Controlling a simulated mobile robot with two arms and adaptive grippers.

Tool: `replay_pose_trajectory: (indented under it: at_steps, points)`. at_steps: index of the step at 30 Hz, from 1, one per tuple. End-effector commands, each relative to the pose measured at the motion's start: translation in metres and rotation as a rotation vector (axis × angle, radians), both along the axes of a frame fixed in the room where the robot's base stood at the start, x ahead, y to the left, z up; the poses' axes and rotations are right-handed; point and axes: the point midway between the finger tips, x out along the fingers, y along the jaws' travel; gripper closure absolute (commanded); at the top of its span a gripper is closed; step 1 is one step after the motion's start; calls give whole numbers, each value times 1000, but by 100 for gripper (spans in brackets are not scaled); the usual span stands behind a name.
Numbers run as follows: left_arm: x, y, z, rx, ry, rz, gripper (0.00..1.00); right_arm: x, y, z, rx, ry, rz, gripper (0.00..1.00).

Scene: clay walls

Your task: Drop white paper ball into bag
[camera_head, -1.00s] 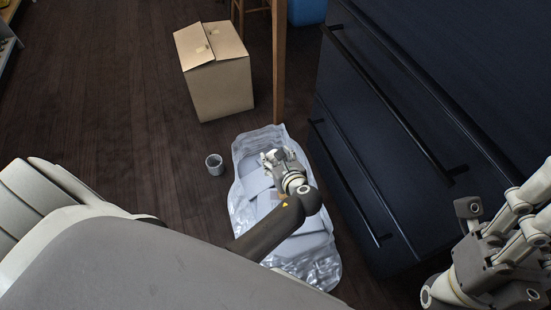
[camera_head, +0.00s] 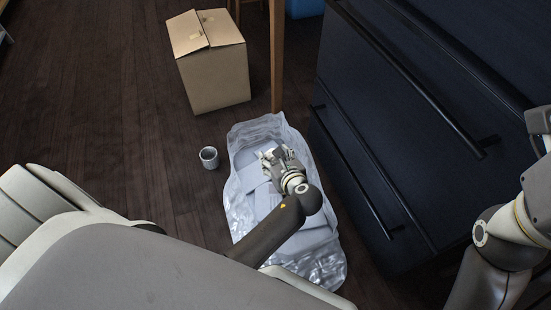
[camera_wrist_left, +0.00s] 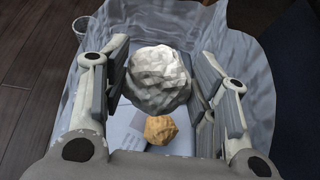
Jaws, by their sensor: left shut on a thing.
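The white paper ball (camera_wrist_left: 158,80) is crumpled and sits between the fingers of my left gripper (camera_wrist_left: 155,82) in the left wrist view. The gripper is shut on it. In the head view my left gripper (camera_head: 272,157) is over the open silvery, see-through bag (camera_head: 240,210) on the floor, and hides the ball. The wrist view shows the bag's wall (camera_wrist_left: 255,75) around the gripper. A tan crumpled ball (camera_wrist_left: 160,130) lies inside, below the white one. Part of my right gripper (camera_head: 538,122) shows at the right edge; its fingers are mostly cut off.
A small grey cup (camera_head: 209,158) stands on the floor left of the bag. A cardboard box (camera_head: 212,75) stands behind, beside a wooden leg (camera_head: 277,60). A dark drawer cabinet (camera_head: 400,120) closes off the right side. Dark floor is clear at left.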

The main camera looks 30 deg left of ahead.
Motion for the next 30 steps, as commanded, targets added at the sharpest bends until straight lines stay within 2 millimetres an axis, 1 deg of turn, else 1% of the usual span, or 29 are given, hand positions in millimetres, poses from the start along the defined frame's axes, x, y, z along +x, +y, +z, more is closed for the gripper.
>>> replay_pose_trajectory:
  at_steps: [9, 10, 15, 16, 26, 30]
  points:
    - [0, 0, -1, -1, -1, 0, 55, -1, 0, 1, -1, -4, -1, 60]
    - [0, 0, -1, -1, -1, 0, 45, -1, 0, 1, -1, -4, -1, 60]
    - [0, 0, -1, -1, -1, 0, 23, -1, 0, 1, -1, -4, 0, 60]
    - [0, 0, -1, -1, -1, 0, 21, -1, 0, 1, -1, -4, 0, 60]
    - [-1, -1, 0, -2, 0, 0, 21, -1, 0, 1, 0, -4, -1, 60]
    - [-9, -11, 6, -4, 0, -2, 21, -1, 0, 1, -1, -4, -1, 60]
